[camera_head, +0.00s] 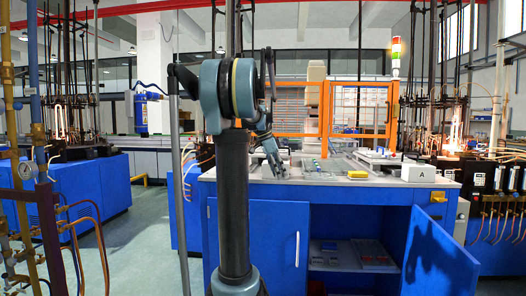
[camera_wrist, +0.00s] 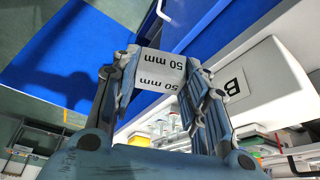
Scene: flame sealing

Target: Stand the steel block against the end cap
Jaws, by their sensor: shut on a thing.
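The steel block (camera_wrist: 160,72), a pale block marked "50 mm" on two faces, is between the fingers of my gripper (camera_wrist: 163,80) in the wrist view. My gripper is shut on it, with a finger on each side. In the head view my gripper (camera_head: 272,160) is over the left part of the white bench top (camera_head: 235,176); the block cannot be made out there. I cannot pick out the end cap for certain in either view. The wrist view does not clearly show whether the block touches anything beyond the fingers.
A white box marked A (camera_head: 419,174) and a yellow block (camera_head: 357,174) stand on the bench's right side. A white box marked B (camera_wrist: 238,86) is right of my gripper in the wrist view. Orange frames (camera_head: 328,112) stand behind. A blue cabinet door (camera_head: 438,258) hangs open.

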